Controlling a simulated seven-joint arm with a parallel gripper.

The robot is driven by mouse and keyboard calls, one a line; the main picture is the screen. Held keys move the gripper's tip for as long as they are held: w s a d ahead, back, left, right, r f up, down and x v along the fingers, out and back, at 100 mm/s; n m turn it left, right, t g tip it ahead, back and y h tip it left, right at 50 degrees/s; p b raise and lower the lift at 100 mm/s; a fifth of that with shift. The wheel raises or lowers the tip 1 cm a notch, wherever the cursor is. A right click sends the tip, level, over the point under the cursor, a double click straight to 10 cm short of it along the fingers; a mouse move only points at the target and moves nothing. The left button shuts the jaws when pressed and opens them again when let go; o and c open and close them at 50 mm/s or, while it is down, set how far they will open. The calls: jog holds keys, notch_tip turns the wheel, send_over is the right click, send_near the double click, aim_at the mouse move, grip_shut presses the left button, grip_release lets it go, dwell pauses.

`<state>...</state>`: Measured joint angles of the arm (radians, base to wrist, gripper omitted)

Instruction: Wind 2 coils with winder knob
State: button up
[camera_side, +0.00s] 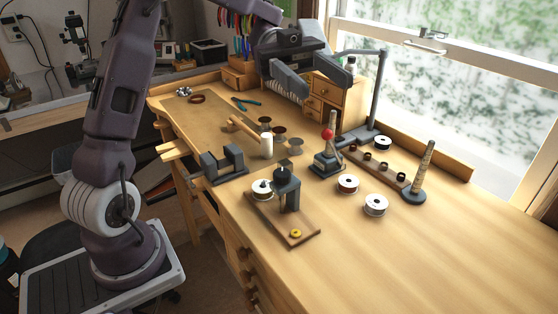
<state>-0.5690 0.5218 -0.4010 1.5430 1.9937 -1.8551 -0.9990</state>
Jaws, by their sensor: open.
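A small winder stands on a wooden board (299,239) in the middle of the bench, with a dark upright bracket (290,190). A white spool (262,195) sits at the bracket's left side. A small yellow knob-like piece (296,233) is at the board's front end; I cannot tell whether it is the winder knob. My gripper (328,90) is open and empty, high above the back of the bench, well apart from the winder. Any wire on the spool is too small to tell.
Loose white spools (375,205) lie right of the winder. A vise (223,164) and mallet (266,146) are at left. The bench's right front is clear.

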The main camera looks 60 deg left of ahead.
jog(key=w+d+f+t+y, duration=0.3)
jog(key=w+f+t+y, duration=0.15)
jog(key=w, duration=0.35)
jog(key=w+d+f+t+y, duration=0.35)
jog(key=w+t, duration=0.25)
jog(key=w, duration=0.2)
jog(key=w+d+f+t+y, duration=0.3)
jog(key=w+t+y, duration=0.15)
jog(key=w, duration=0.35)
jog(key=s+a+r+y, duration=0.4)
jog(key=s+a+y, duration=0.5)
jog(key=y, duration=0.4)
jog(key=s+a+r+g+y, duration=0.1)
jog(key=s+r+g+y, duration=0.25)
jog(key=s, duration=0.55)
jog(key=s+a+r+g+y, duration=0.1)
jog(key=s+r+g+y, duration=0.1)
jog(key=s+r+y, duration=0.5)
jog(key=h, duration=0.2)
send_near(280, 168)
jog(key=x, duration=0.5)
jog(key=shift+f, duration=0.15)
jog(key=x, duration=0.6)
jog(key=shift+w+a, duration=0.15)
jog(key=shift+a, duration=0.2)
grip_shut()
